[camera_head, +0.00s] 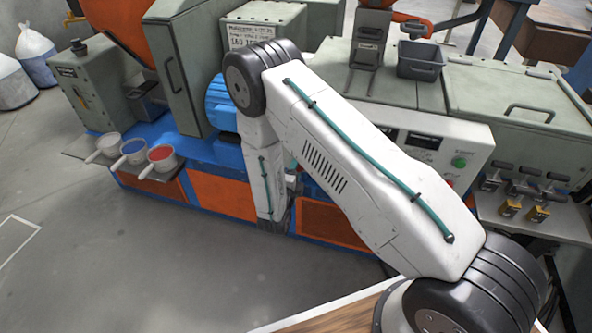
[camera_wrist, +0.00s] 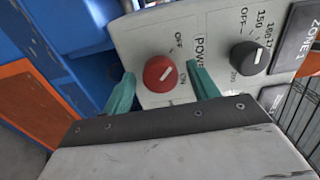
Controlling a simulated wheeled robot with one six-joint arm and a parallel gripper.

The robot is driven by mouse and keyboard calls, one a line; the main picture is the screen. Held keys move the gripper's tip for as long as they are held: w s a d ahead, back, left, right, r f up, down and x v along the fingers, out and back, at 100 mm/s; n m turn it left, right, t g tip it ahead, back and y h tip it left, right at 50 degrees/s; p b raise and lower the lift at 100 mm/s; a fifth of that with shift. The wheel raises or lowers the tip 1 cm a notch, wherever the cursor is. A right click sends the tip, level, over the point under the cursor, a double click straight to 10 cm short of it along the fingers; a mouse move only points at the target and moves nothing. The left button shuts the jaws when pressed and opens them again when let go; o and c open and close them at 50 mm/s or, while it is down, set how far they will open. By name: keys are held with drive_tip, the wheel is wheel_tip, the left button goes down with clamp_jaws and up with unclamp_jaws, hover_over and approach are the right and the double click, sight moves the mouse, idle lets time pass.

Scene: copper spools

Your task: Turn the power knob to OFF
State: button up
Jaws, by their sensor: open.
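The red power knob (camera_wrist: 160,74) sits on a pale control panel (camera_wrist: 150,35) in the wrist view. Its white mark slants up to the right. The printed OFF label (camera_wrist: 178,42) is above right of the knob, and the ON label (camera_wrist: 184,78) is to its right. My gripper (camera_wrist: 160,71) is open, with one teal finger on the left of the knob and one on the right. I cannot tell whether either finger touches it. In the head view my arm hides the knob, and the gripper cannot be made out.
A black temperature knob (camera_wrist: 250,57) is right of the power knob, beside the ZONE 1 plate (camera_wrist: 297,40). In the head view, a green button (camera_head: 459,162) is on the panel's right. Three ladles, one with red pellets (camera_head: 161,154), stand at the left. The grey floor is clear.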

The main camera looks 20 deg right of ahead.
drive_tip(key=v, duration=0.7)
drive_tip(key=shift+s+a, duration=0.25)
